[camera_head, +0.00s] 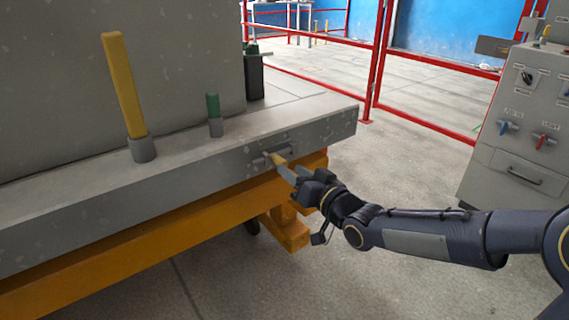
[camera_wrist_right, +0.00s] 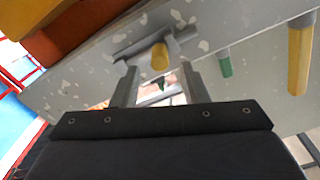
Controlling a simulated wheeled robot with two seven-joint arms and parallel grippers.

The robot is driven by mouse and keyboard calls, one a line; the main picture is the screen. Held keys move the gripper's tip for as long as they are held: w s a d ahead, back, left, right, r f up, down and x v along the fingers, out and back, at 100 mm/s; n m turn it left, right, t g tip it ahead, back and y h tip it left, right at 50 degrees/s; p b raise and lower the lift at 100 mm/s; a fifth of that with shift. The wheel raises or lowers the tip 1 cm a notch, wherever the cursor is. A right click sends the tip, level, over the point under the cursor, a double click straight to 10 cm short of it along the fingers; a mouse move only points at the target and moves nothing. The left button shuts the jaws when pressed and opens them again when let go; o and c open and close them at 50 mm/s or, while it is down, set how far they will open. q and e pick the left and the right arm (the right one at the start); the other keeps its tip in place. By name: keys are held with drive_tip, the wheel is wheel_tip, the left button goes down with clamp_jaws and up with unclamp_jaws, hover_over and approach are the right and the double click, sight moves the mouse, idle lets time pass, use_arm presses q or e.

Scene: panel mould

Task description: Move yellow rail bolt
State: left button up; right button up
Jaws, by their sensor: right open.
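The yellow rail bolt (camera_head: 277,159) sticks out of a slot in the side face of the grey rail (camera_head: 205,160). In the right wrist view its rounded yellow end (camera_wrist_right: 160,56) shows just beyond the fingertips, in line with the gap between them. My right gripper (camera_head: 287,171) is open at the bolt, its fingers pointing toward the rail. It also shows in the right wrist view (camera_wrist_right: 158,78), one finger on each side of the gap. I cannot tell whether the fingers touch the bolt. My left gripper is not in view.
A tall yellow handle (camera_head: 122,85) and a short green handle (camera_head: 213,105) stand on the rail. An orange beam (camera_head: 130,245) runs beneath it. A control cabinet (camera_head: 515,140) stands at right, and a red fence (camera_head: 375,60) behind. Open floor lies between.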

sight(285, 161)
drive_tip(key=x, duration=0.4)
drive_tip(key=shift+w, duration=0.1)
clamp_jaws()
